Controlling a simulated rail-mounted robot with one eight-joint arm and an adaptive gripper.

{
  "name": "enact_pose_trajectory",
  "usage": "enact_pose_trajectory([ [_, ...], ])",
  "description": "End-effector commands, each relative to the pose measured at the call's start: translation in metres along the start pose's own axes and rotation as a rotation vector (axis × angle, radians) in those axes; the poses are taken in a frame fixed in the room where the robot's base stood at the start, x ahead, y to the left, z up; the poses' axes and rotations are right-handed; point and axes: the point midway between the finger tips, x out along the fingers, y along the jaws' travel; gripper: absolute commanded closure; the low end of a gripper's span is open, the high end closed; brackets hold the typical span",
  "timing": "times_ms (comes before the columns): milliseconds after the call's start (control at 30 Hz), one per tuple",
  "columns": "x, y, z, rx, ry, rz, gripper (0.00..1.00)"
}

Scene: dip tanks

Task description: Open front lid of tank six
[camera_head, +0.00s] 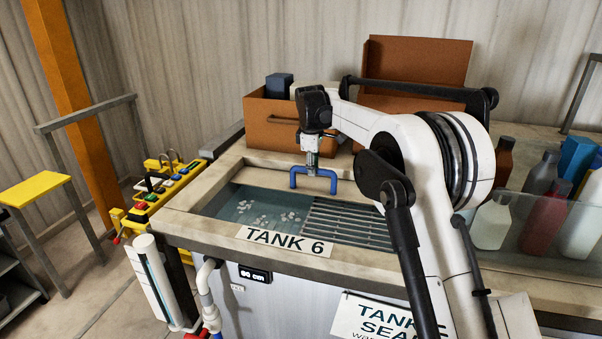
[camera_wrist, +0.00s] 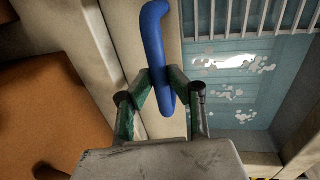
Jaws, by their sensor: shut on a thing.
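Tank six (camera_head: 178,222), labelled "TANK 6" (camera_head: 284,241), has a cream rim. Its front opening shows blue-green water (camera_head: 240,208) with pale floating bits on the left and a slatted grey grate (camera_head: 350,222) on the right. A blue handle (camera_head: 327,174) stands at the back edge of this opening. My gripper (camera_head: 311,163) reaches down to it from above and is shut on it. In the wrist view the blue handle (camera_wrist: 156,35) runs between both fingers (camera_wrist: 168,88), above a cream surface. I cannot tell whether that surface is the lid or the rim.
Brown boxes (camera_head: 272,122) stand behind the opening, close to my gripper. Several bottles (camera_head: 490,222) stand at the right behind a clear panel. A yellow rack with coloured parts (camera_head: 150,196) is at the left. Open floor (camera_head: 95,275) shows beyond it.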

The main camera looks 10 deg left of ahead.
Motion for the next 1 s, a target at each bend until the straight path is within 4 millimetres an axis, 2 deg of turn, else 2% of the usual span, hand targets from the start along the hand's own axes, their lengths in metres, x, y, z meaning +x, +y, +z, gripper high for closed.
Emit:
enact_pose_trajectory([
  [133,0.0009,0.0072,0.0054,0.006,-0.001,0.001,1.00],
  [467,0.0012,0.0078,0.0057,0.006,0.000,0.001,1.00],
  [500,0.0012,0.0078,0.0056,0.006,0.000,0.001,0.81],
  [633,0.0012,0.0076,0.0056,0.006,-0.001,0.000,0.65],
  [1000,-0.0052,0.0074,0.0055,0.006,-0.001,0.000,0.65],
])
